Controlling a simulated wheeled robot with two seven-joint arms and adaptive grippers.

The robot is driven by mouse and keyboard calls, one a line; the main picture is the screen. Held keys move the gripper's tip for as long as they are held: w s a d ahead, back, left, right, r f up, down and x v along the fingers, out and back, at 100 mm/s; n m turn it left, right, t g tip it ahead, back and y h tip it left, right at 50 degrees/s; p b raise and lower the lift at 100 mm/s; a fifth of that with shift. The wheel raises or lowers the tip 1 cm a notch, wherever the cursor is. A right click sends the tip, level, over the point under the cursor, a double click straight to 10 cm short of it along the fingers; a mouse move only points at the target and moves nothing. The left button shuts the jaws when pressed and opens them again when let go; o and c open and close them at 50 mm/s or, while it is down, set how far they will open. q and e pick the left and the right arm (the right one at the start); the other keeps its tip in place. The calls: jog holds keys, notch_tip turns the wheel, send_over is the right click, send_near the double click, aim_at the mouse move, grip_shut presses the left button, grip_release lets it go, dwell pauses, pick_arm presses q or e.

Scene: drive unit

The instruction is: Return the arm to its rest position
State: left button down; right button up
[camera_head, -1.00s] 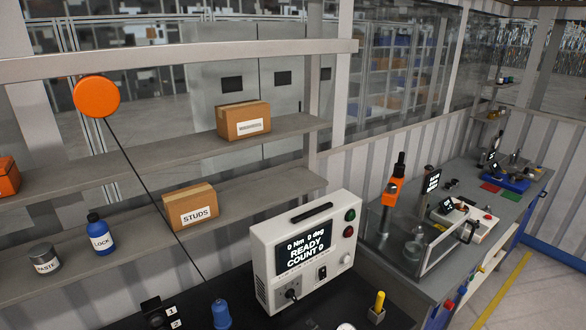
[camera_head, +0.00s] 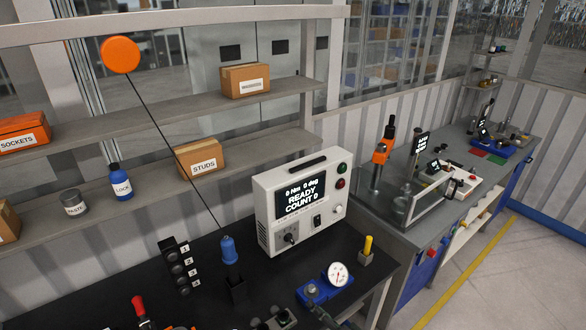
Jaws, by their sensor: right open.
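My right gripper (camera_head: 324,315) shows only partly, as dark finger parts at the bottom edge of the head view. It is open, and I see nothing held in it. It is low in the picture, just below the blue block with the white dial gauge (camera_head: 338,274). Most of the right arm is out of the picture. My left gripper and arm are not in view.
The black bench holds a controller (camera_head: 302,201) reading READY, COUNT 0, a hanging blue-topped tool (camera_head: 230,250), a numbered socket rack (camera_head: 178,266) and a red-handled tool (camera_head: 139,308). Shelves with boxes (camera_head: 200,158) stand behind. Another bench (camera_head: 440,180) is at right.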

jog(key=s+d+f+n+g+h, duration=0.2)
jog(key=s+d+f+g+h, duration=0.1)
jog(key=s+d, duration=0.75)
jog(key=s+d+f+n+g+h, duration=0.1)
jog(key=s+d+f+g+h, duration=0.25)
jog(key=s+d, duration=0.65)
jog(key=s+d+f+n+g+h, duration=0.2)
jog(key=s+d+f+g+h, duration=0.3)
jog(key=s, duration=0.9)
notch_tip(320, 180, down, 30)
jog(key=s+y+b, duration=0.2)
jog(key=b, duration=0.2)
pick_arm(q)
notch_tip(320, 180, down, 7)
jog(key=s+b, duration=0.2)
jog(key=b, duration=0.1)
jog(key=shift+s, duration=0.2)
pick_arm(e)
jog(key=s+f+n, duration=0.1)
jog(key=s+f, duration=1.8)
jog(key=f, duration=0.3)
jog(key=shift+s+f+n+g, duration=0.2)
jog(key=shift+s+n+g, duration=0.05)
jog(key=shift+n+g, duration=0.1)
